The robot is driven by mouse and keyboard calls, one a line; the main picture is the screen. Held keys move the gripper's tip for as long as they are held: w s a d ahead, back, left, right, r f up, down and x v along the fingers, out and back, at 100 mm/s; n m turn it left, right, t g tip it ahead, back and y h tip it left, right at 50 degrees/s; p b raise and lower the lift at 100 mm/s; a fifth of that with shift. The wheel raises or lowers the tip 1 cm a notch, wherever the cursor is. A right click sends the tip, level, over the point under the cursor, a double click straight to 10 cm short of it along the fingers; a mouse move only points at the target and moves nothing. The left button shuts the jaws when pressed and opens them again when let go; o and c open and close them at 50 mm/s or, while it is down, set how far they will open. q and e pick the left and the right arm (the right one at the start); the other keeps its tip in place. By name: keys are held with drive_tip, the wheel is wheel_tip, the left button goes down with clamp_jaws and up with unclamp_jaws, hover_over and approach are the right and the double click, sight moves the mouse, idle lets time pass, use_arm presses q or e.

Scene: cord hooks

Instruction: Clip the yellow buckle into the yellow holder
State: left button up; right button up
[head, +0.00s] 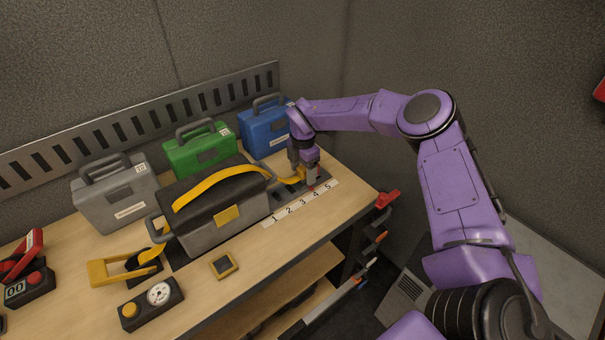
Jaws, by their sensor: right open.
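My right gripper (305,178) points down at the right end of the bench, open, over a dark plate (284,193) beside a number strip. A small yellow piece (291,180) lies at its fingers, partly covered by the gripper. I cannot tell whether this is the buckle or the holder, or whether the fingers touch it. Other yellow parts are a bracket-like piece (112,271) at left, with a black part by it, and a yellow patch (226,216) on the bag's front. My left gripper is out of view.
A grey-black bag (205,234) with a yellow strap stands mid-bench, close left of my gripper. Grey (117,200), green (201,152) and blue (262,132) cases line the back. A gauge box (151,304) and a small yellow-rimmed square (223,264) lie in front.

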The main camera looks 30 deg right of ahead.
sight(303, 168)
idle(0.3)
clamp_jaws()
drive_tip(key=shift+r+p, duration=1.25)
drive_tip(key=shift+r, duration=1.8)
